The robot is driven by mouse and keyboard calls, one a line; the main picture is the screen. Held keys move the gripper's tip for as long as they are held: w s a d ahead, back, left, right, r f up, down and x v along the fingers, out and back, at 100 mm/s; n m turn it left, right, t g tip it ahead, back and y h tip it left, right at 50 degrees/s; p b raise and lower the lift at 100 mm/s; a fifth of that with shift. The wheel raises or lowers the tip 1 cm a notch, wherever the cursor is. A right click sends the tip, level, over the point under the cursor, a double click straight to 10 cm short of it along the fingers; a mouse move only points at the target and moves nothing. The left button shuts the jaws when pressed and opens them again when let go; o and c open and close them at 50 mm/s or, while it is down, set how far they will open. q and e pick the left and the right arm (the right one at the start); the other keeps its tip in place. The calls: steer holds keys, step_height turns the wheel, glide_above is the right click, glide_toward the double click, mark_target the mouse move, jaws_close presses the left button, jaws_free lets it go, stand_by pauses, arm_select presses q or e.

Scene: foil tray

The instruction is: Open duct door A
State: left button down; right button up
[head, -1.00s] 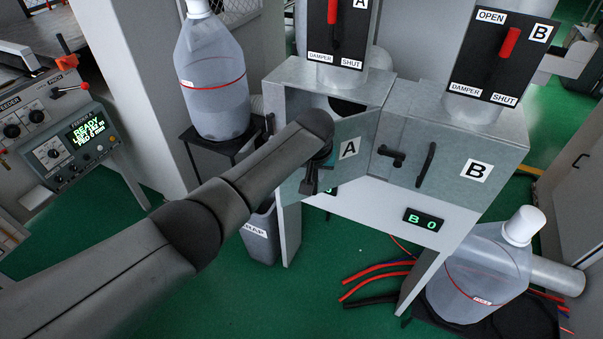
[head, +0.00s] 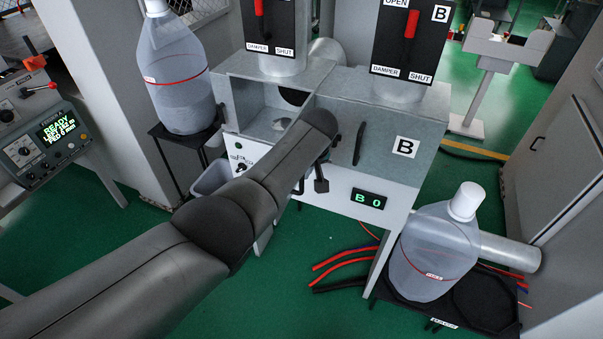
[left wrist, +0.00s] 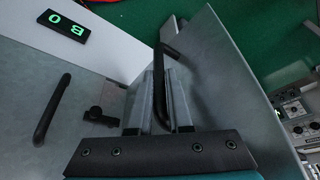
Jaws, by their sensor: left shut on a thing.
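Duct door A (left wrist: 225,80) is a grey panel in the left wrist view, swung well out from the box. In the head view my arm hides most of it. My left gripper (left wrist: 163,85) is shut on the door's black bar handle (left wrist: 170,55), with the fingers on either side of it. The gripper is mostly hidden behind my arm in the head view. My right gripper is not in view.
Closed door B (head: 405,148), with its black handle (head: 358,143), is to the right of the opening. A large bottle (head: 435,250) stands low at right; another bottle (head: 178,75) stands on a black stand at left. Red and blue hoses (head: 335,260) lie on the green floor.

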arm_select(q)
steer(key=shift+d+r, duration=0.1)
steer(key=shift+d, duration=0.1)
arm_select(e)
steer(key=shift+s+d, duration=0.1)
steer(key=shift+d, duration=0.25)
arm_select(q)
steer(key=c, duration=0.8)
jaws_free()
steer(key=shift+c, duration=0.2)
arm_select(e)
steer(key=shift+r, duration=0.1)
arm_select(q)
steer(key=p+v, duration=0.2)
steer(key=v, duration=1.3)
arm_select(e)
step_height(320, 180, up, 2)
